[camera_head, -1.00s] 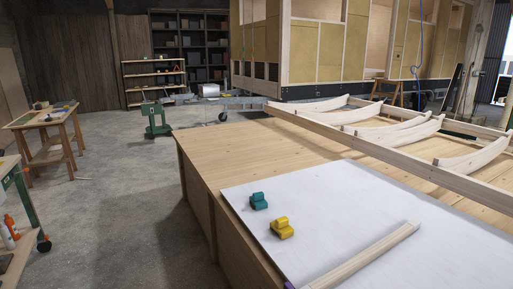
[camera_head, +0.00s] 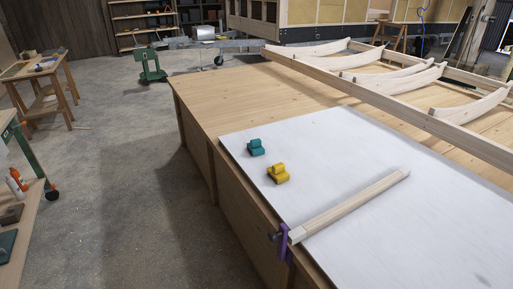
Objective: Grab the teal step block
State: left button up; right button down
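The teal step block (camera_head: 256,147) sits on the white sheet on the large wooden table, near the sheet's left edge. A yellow block (camera_head: 278,174) of similar stepped shape stands just in front of it and slightly to the right, apart from it. Neither of my grippers shows in the head view.
A pale wooden bar (camera_head: 350,207) lies on the white sheet (camera_head: 420,230), with a purple clamp (camera_head: 285,241) at its near end by the table edge. A curved-rib wooden frame (camera_head: 400,95) lies across the back of the wooden table (camera_head: 215,95). Concrete floor (camera_head: 120,180) is open at left.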

aim_at(255, 146)
jog(key=z, duration=0.5)
jog(key=i+j+z, duration=0.45)
jog(key=j+z, duration=0.2)
jog(key=j, duration=0.2)
jog(key=i+j+z, duration=0.2)
jog(key=k+j, duration=0.05)
jog(key=j, duration=0.05)
